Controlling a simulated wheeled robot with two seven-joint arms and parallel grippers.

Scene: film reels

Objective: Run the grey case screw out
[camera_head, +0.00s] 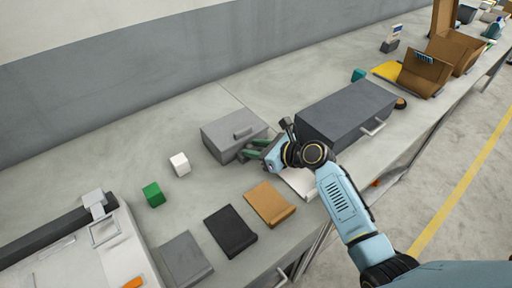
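The grey case (218,134) is a light grey box with a handle on top, standing on the bench left of the larger dark grey case (338,110). My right gripper (252,151) is at the front right side of the grey case, with its greenish fingers pointing left towards it. The fingers are small and partly overlap the case in the picture, so I cannot tell whether they touch it or hold anything. I cannot make out the case screw; the gripper may hide it. My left gripper is not in view.
Grey (184,262), black (231,232) and tan (269,204) flat pieces lie along the bench front. A green cube (153,194) and a white cube (180,164) stand left of the case. A pale machine (75,265) fills the lower left; brown boxes (428,72) stand far right.

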